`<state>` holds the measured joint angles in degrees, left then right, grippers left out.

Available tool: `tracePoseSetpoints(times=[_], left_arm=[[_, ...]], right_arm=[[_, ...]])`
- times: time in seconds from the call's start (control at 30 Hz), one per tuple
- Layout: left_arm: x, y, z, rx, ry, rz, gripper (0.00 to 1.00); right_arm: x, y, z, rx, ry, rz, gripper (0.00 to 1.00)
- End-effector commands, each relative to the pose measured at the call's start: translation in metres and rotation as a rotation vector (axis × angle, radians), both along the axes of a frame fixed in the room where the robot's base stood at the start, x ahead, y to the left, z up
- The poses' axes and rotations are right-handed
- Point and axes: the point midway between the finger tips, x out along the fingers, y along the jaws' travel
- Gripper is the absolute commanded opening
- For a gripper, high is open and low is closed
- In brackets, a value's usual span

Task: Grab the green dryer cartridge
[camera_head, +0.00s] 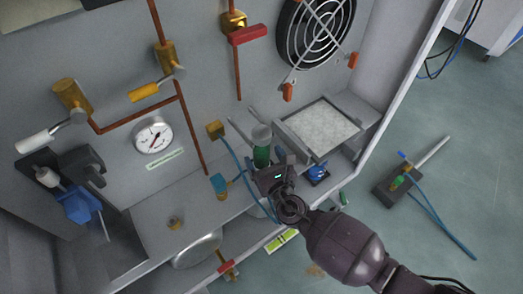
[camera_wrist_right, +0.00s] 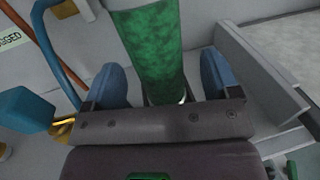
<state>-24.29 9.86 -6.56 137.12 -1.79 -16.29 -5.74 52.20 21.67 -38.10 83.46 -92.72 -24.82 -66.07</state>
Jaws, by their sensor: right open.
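The green dryer cartridge (camera_head: 262,156) stands upright inside the cabinet, below the fan, with a clear grey top. In the right wrist view its green granular body (camera_wrist_right: 155,45) fills the upper middle. My right gripper (camera_head: 262,172) is at the cartridge's lower part. Its two blue-grey fingers (camera_wrist_right: 165,82) are open, one on each side of the cartridge, with a visible gap on both sides. The cartridge's lower end is partly hidden by the gripper body. My left gripper does not show.
A framed white filter panel (camera_head: 322,130) stands close on the right of the cartridge. A blue fitting (camera_head: 219,184) with a blue hose is on the left. A pressure gauge (camera_head: 153,136) and copper pipes are on the back wall. A small device with a green part (camera_head: 398,182) lies on the floor.

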Motion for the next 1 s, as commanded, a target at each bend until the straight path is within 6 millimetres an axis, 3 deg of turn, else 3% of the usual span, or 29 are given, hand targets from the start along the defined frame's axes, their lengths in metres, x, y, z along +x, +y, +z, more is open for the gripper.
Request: tracePoseSetpoints(times=[0.37, 0.77, 1.0], left_arm=[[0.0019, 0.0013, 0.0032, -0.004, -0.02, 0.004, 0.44], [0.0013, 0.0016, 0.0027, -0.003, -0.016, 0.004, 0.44], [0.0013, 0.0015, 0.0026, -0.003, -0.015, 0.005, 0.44]], right_arm=[[0.0087, 0.0041, -0.0003, 0.0, 0.0, 0.0, 0.82], [0.0084, 0.0039, -0.0005, 0.0, 0.001, 0.0, 0.21], [0.0089, 0.0039, 0.0006, 0.0, -0.001, -0.001, 0.18]])
